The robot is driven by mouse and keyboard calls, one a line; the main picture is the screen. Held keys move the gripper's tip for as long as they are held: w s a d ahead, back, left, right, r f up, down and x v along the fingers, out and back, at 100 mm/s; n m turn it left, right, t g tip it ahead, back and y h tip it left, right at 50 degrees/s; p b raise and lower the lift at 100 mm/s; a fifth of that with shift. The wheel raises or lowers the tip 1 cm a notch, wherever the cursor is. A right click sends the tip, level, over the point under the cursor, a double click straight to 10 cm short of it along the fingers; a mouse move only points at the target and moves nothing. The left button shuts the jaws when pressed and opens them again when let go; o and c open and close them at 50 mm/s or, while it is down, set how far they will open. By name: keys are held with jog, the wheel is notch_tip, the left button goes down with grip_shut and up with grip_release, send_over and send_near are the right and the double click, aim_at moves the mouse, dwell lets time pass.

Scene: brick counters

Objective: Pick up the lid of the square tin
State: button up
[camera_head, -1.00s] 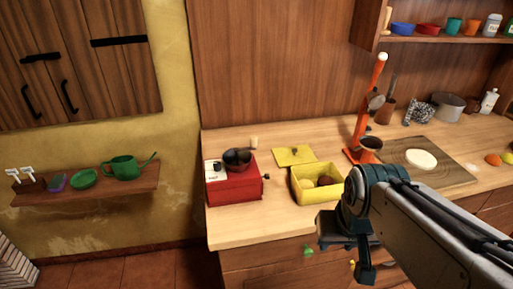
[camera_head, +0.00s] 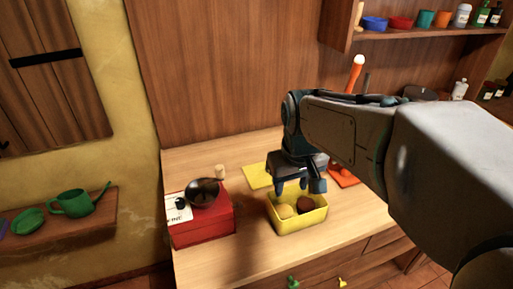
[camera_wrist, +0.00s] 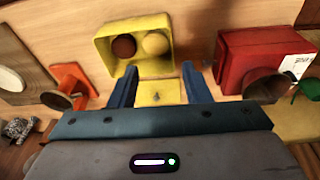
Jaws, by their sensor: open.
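The lid of the square tin (camera_head: 256,176) is a flat yellow square lying on the counter just behind the tin. In the wrist view the lid (camera_wrist: 161,93) shows between my fingers, with a small knob on it; its lower part is hidden by my gripper. The yellow square tin (camera_head: 303,224) stands uncovered with round brown and pale things inside; it also shows in the wrist view (camera_wrist: 130,22). My gripper (camera_head: 298,188) is open and empty, pointing down. It is above the counter around the back of the tin, to the right of the lid in the head view.
An orange stand (camera_head: 343,177) is on the right, partly hidden by my arm.

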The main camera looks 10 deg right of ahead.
jog(key=w+r+n+g+p, duration=0.1)
jog(key=w+r+n, duration=0.1)
jog(key=w, duration=1.2)
jog(key=n+g+p, duration=0.1)
jog(key=n+p, duration=0.1)
jog(key=n, duration=0.1)
send_over(258, 176)
jog(key=w+d, duration=0.2)
jog(key=d, duration=0.2)
notch_tip(258, 176, down, 5)
notch_tip(258, 176, down, 9)
jog(key=shift+w+r, duration=0.1)
jog(key=shift+r, duration=0.1)
jog(key=shift+s+a+f+p, duration=0.15)
jog(key=shift+f+p, duration=0.4)
jog(key=shift+f, duration=0.8)
jog(key=shift+s+f+p, duration=0.2)
jog(key=shift+f+p, duration=0.35)
jog(key=shift+f, duration=0.75)
grip_shut()
